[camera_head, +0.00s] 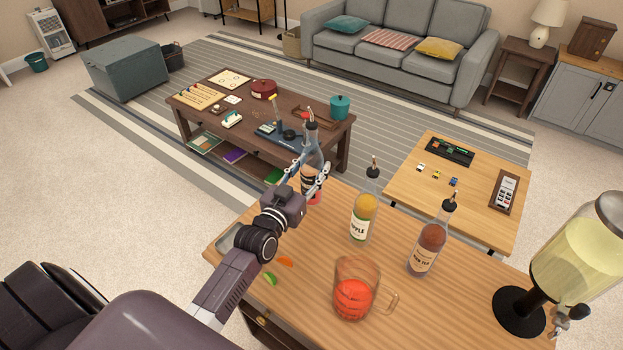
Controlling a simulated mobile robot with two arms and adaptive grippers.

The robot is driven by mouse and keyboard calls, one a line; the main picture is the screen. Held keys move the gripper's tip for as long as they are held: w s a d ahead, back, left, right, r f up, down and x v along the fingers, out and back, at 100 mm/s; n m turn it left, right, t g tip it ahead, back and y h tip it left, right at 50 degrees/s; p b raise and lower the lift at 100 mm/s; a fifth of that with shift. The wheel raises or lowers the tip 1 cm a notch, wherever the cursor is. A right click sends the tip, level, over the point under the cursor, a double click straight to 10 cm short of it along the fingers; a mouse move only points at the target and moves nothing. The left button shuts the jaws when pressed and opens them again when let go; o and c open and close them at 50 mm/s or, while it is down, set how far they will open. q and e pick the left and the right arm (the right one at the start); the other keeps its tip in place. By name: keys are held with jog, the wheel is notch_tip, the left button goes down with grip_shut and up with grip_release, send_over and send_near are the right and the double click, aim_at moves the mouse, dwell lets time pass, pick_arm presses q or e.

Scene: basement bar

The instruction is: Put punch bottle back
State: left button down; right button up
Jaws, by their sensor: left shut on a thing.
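My left gripper (310,179) is shut on a clear bottle (314,158) at the far left part of the wooden counter. The bottle is upright, with a dark pourer on top and red liquid low inside. The fingers and arm hide part of its label. I cannot tell whether its base touches the counter. An apple bottle (362,219) with yellow liquid and a brownish-red bottle labelled like iced tea (428,249) stand to its right. A glass pitcher (354,289) with red liquid stands nearer. My right gripper is not in view.
The wooden counter (310,253) also bears a drink dispenser (583,250) at the right, and orange and green pieces (270,278) near its left edge. A metal tray (230,240) sits at the left corner. Beyond are a dark coffee table (335,133) and a light table (470,205).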

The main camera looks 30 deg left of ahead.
aim_at(307, 186)
pick_arm(q)
jog(key=shift+f, duration=2.1)
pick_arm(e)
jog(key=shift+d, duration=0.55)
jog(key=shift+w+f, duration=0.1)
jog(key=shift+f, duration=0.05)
pick_arm(q)
jog(key=c, duration=1.1)
grip_release()
jog(key=shift+f, duration=0.2)
jog(key=shift+c, duration=0.2)
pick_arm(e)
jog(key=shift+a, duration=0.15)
pick_arm(q)
jog(key=shift+s+r, duration=0.1)
jog(key=shift+r, duration=0.05)
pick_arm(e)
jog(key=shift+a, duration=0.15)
pick_arm(q)
jog(key=s+b, duration=0.2)
jog(key=s, duration=1)
jog(key=shift+d, duration=0.15)
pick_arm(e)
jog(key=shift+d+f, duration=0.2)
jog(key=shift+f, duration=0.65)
